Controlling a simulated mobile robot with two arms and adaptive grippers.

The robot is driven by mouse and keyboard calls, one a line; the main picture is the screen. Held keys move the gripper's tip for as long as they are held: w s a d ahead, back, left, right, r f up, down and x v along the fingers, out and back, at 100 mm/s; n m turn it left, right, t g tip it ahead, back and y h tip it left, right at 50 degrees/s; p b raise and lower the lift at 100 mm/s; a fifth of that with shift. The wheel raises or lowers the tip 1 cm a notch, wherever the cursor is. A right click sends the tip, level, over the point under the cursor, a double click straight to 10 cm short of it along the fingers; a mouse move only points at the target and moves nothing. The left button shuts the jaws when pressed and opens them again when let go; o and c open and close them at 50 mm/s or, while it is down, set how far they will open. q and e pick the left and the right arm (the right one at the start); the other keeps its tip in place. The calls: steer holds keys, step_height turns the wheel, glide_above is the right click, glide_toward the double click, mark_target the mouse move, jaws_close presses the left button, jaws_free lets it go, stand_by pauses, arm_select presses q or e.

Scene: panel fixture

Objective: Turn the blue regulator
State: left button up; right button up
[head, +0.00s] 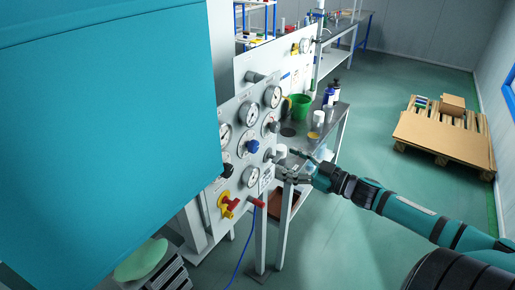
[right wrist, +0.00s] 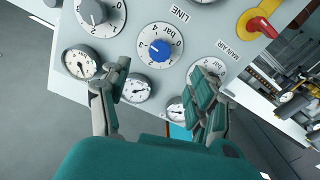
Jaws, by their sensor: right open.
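The blue regulator (head: 252,146) is a round knob on the grey gauge panel (head: 240,109). In the right wrist view the blue regulator (right wrist: 160,50) has a white dial ring with numbers, below the word LINE. My right gripper (head: 284,166) is in front of the panel, to the right of and a little below the knob in the head view. In the right wrist view my right gripper (right wrist: 163,78) is open and empty. Its fingers stand apart below the blue knob, one to each side, and do not hold it. My left gripper is not in view.
A grey knob (right wrist: 93,12) and several gauges surround the blue one. A red handle on a yellow mount (head: 227,204) sits lower on the panel. Behind stands a bench with a green bucket (head: 299,107). A pallet (head: 440,135) lies on open floor.

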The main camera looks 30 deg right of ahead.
mark_target(256, 148)
steer(key=p+x, duration=0.1)
steer(key=x, duration=0.9)
steer(key=shift+w+r+p, duration=0.1)
steer(key=shift+p, duration=0.3)
steer(key=shift+w+a, duration=0.2)
steer(key=shift+w, duration=0.15)
steer(key=c, duration=1.1)
steer(key=shift+c, duration=0.2)
